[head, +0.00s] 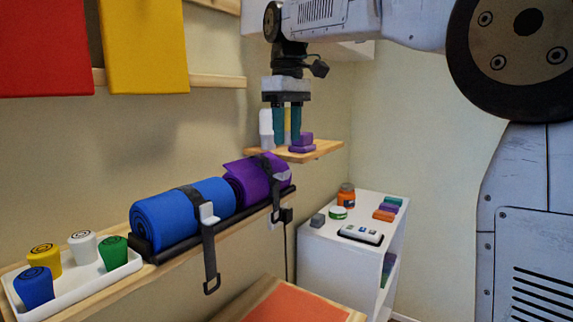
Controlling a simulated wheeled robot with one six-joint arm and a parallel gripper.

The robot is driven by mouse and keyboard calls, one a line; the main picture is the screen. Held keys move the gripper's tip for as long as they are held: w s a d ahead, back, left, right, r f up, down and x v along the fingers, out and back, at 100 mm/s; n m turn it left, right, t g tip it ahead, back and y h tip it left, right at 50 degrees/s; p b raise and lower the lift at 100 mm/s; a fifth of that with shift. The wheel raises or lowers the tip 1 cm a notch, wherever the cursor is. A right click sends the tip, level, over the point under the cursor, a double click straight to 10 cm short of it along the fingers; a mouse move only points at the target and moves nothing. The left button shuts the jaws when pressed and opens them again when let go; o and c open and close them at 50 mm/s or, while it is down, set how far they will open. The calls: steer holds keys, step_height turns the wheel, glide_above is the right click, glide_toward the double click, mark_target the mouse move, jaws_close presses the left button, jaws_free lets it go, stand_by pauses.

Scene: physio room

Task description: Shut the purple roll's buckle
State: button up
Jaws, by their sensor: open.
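The purple roll (250,183) lies on a dark rack on the wall shelf, at the right end of the blue roll (160,218). A dark strap crosses the purple roll, with a grey buckle part (282,177) on its front side. A strap end (275,205) hangs below that part; whether it touches the buckle is too small to tell.
The blue roll's strap hangs loose, with a buckle end (211,286). A corner shelf (315,153) with purple blocks (302,147) shows close by my fingers. A white tray (75,293) holds several coloured rolls. A white cabinet (330,262) stands right, carrying small items.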

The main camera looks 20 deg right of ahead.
mark_target(282, 174)
step_height(282, 174, down, 8)
steer(key=shift+w+r, duration=0.15)
steer(key=shift+r, duration=0.05)
stand_by(0.3)
steer(key=c, duration=1)
